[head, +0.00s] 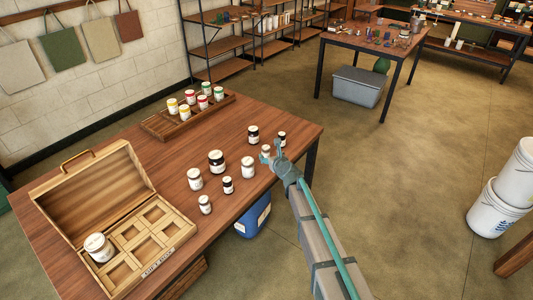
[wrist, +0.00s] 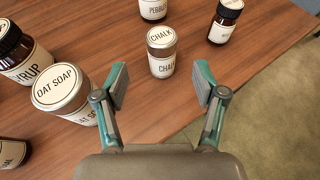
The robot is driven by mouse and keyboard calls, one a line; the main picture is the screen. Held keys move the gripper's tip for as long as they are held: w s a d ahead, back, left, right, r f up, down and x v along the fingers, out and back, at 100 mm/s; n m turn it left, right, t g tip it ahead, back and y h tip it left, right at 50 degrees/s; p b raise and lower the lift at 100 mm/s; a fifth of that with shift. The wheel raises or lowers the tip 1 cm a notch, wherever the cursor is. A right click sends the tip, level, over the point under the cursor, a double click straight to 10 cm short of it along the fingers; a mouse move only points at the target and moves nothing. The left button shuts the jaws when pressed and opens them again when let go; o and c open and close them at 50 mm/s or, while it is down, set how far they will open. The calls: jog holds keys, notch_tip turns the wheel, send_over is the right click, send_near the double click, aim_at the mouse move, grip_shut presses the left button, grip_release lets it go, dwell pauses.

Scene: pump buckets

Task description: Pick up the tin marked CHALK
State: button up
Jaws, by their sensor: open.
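The tin marked CHALK (wrist: 162,52) stands upright on the wooden table in the wrist view, with a cream label and a metallic lid that also reads CHALK. My gripper (wrist: 160,85) is open and empty, its two fingers apart on the near side of the tin, with the tin centred ahead of the gap. In the head view, my gripper (head: 273,151) is over the table's right edge. The tin there (head: 265,150) is small and partly hidden by my gripper.
A tin marked OAT SOAP (wrist: 62,92) stands close to my left finger, with a SYRUP jar (wrist: 22,55) behind it. A PEBBLES jar (wrist: 153,10) and a dark-lidded jar (wrist: 225,20) stand beyond the chalk. An open wooden box (head: 130,240) sits at the table's near left.

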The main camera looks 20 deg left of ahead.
aim_at(267, 152)
jog(key=p+x, duration=0.1)
jog(key=x, duration=0.6)
jog(key=shift+w+f+p, duration=0.15)
jog(key=shift+w+p, duration=0.1)
jog(key=shift+p, duration=0.05)
jog(key=c, duration=1.3)
